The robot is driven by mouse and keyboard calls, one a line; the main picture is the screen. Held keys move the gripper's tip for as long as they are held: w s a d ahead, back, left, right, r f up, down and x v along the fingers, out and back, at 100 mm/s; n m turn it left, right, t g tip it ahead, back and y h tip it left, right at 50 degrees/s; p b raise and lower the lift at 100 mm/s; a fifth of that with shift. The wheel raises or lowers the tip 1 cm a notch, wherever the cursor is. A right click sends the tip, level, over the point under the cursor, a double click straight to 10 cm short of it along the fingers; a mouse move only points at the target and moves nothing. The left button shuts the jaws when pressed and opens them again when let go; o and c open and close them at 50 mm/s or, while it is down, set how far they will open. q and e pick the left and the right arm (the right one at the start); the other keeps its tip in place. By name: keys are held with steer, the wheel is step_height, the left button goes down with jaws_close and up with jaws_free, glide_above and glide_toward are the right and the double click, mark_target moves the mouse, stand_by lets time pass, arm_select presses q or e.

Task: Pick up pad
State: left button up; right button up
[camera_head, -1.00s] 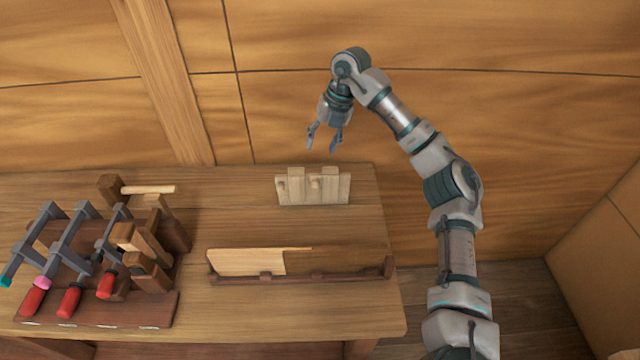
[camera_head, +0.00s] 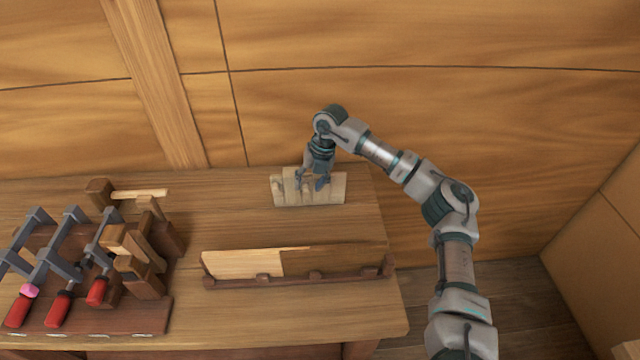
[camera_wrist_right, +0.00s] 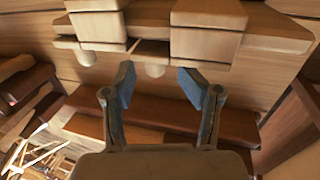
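I cannot tell for sure which piece is the pad; the likeliest are the light wooden blocks on a pale wooden rack (camera_head: 334,194) at the back of the bench. In the right wrist view these blocks (camera_wrist_right: 207,33) show at the top, with short round pegs (camera_wrist_right: 155,70) between and below them. My right gripper (camera_head: 311,184) is at the rack, in front of its middle. In the wrist view its two blue-tipped fingers (camera_wrist_right: 158,85) are apart with nothing between them, just below the blocks. Contact cannot be told. My left gripper is out of view.
A long plank (camera_head: 242,264) stands in a dark slotted holder (camera_head: 300,280) nearer on the wooden bench (camera_head: 220,215). A rack of clamps with red handles (camera_head: 60,308) and dark wooden blocks fills the left side. The wooden wall rises behind.

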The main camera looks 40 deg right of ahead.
steer(key=shift+w+d+f, duration=0.1)
steer(key=shift+w+f, duration=0.15)
steer(key=shift+f, duration=0.4)
steer(key=shift+w+f, duration=0.2)
steer(key=shift+f, duration=0.4)
steer(key=shift+d+f, duration=0.1)
steer(key=shift+d, duration=0.2)
steer(key=shift+s+d, duration=0.1)
steer(key=shift+d, duration=0.35)
steer(key=shift+c, duration=0.4)
steer(key=shift+a, duration=0.2)
steer(key=c, duration=0.8)
steer(key=shift+a+r, duration=0.25)
steer(key=shift+a, duration=0.2)
jaws_close()
steer(key=shift+r, duration=0.1)
